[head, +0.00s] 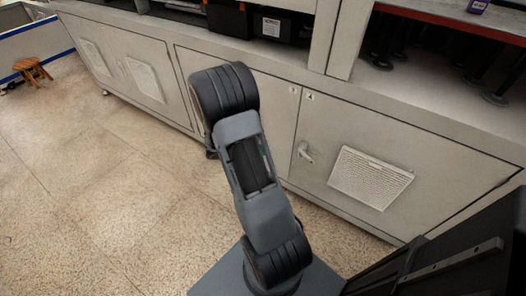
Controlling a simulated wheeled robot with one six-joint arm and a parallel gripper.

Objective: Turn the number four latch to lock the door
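A grey cabinet door (430,165) with a louvred vent panel (371,178) is right of my arm. A small pale latch handle (304,152) sits near this door's left edge. It appears to slant down to the right, but it is too small to tell whether it is locked. A small label (310,97), perhaps a 4, is above the latch at the door's upper left corner. My arm rises in the middle of the view and hides part of the door left of the latch. My gripper is not visible.
Another label (293,90) marks the neighbouring door (268,115). Dark boxes (262,22) sit on the shelf above. A wooden stool (32,70) stands far left. The speckled floor (110,200) on the left is clear.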

